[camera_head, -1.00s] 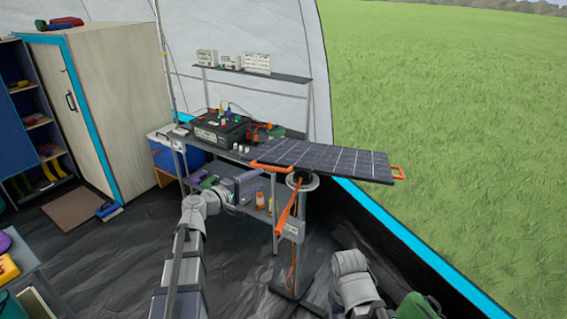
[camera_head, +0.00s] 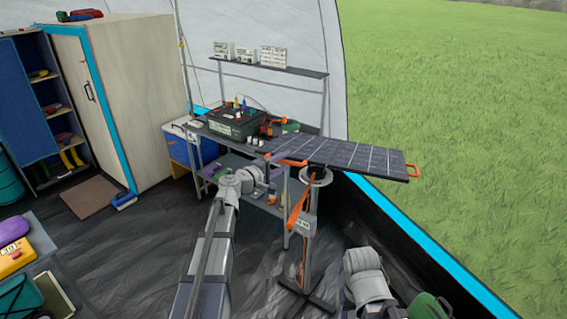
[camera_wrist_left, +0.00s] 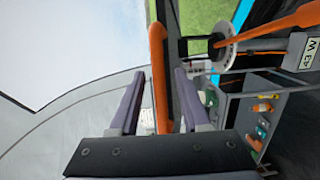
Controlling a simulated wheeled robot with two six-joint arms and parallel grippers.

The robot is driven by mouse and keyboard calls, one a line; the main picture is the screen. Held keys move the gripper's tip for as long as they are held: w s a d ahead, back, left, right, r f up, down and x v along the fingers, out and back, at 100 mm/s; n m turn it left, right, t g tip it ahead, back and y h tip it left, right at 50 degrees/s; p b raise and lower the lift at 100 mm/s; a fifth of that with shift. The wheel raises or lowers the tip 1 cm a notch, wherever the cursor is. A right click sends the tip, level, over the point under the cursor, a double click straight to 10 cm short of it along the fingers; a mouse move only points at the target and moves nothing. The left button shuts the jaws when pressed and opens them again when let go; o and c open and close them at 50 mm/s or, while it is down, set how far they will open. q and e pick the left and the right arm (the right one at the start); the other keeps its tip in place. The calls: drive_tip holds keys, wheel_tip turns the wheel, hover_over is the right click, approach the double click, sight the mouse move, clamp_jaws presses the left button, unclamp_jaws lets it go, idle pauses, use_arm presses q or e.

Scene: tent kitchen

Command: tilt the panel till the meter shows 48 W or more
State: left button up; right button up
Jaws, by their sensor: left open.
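The dark solar panel (camera_head: 345,154) sits on a grey post (camera_head: 308,240), with an orange handle at each end. In the left wrist view, the near handle (camera_wrist_left: 157,50) runs between the purple fingers of my left gripper (camera_wrist_left: 159,75), which is open with gaps beside the bar. In the head view, my left gripper (camera_head: 278,162) is at the panel's left end. An orange lever (camera_head: 298,208) slants down from the pivot. The meter (camera_head: 306,225) is on the post; the wrist view shows its white display (camera_wrist_left: 309,52) turned sideways, perhaps 43 W, digits uncertain. My right gripper is out of sight.
A bench (camera_head: 258,148) with a black power box (camera_head: 236,123) stands behind the post. A shelf (camera_head: 270,67) with small devices is above it. A blue-edged tent sill (camera_head: 420,236) runs at right. Dark floor lies open to the left.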

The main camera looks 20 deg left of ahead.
use_arm(q)
clamp_jaws()
idle(0.3)
idle(1.1)
